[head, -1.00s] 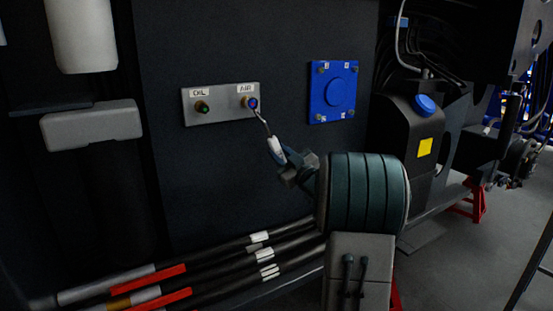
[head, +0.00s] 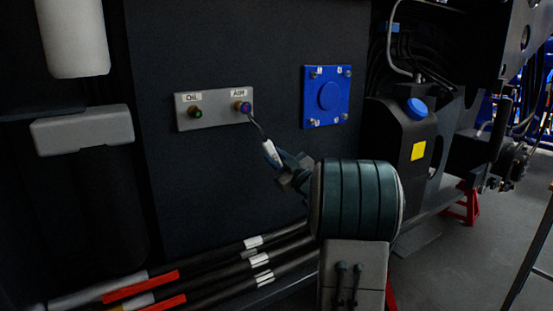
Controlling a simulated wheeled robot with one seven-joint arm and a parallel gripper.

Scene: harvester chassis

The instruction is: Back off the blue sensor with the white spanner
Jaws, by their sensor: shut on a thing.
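The blue sensor (head: 246,107) sits in the grey plate (head: 220,118) under the label AIR, on the dark panel. A green sensor (head: 197,114) sits to its left under the label OIL. My gripper (head: 281,166) is shut on the spanner (head: 268,150), which has a white handle and a dark shaft. The spanner slants up and left, and its tip lies at the lower right of the blue sensor. I cannot tell whether its jaw is around the sensor or only beside it. My arm hides part of the panel at the lower right.
A blue square cover (head: 328,97) is bolted to the panel on the right. A black tank (head: 402,135) with a blue cap stands further right. Several striped hoses (head: 230,265) run low under the panel. A grey box (head: 82,130) juts out at the left.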

